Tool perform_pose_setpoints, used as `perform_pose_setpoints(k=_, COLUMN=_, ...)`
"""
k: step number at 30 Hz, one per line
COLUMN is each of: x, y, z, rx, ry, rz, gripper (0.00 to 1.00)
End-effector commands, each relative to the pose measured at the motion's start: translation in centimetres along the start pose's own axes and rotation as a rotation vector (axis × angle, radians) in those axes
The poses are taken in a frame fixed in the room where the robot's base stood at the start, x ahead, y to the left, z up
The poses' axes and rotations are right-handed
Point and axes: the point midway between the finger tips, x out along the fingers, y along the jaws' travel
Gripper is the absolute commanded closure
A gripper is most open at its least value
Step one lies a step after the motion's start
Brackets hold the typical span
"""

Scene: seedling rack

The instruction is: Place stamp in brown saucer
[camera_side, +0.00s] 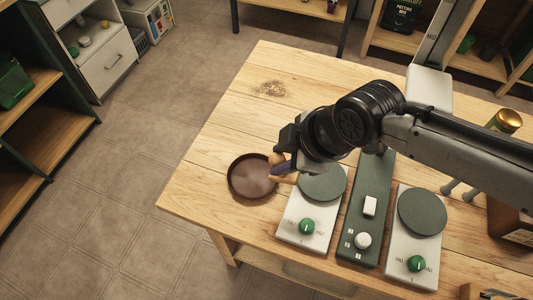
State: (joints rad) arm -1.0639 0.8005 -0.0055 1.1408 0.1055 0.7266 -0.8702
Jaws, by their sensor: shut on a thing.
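The brown saucer (246,178) is a round, shallow dish near the table's left edge, and it looks empty. My gripper (281,167) is at the saucer's right rim in the picture, pointing down and left. It is shut on the stamp (277,158), a small thing with tan, wood-coloured parts showing by the fingers. Much of the stamp is hidden by the gripper. It overlaps the saucer's right rim in the picture; I cannot tell whether it touches the saucer.
A pale device with a round green pad (322,184) stands right of the saucer. A dark green panel (367,215) with a white switch and a second padded device (422,211) are further right.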

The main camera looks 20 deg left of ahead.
Motion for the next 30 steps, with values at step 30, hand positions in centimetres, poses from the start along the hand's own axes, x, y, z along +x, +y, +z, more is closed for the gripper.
perform_pose_setpoints(k=30, x=-6.0, y=-5.4, z=1.2, rx=-0.140, ry=0.174, rz=-0.047, gripper=1.00)
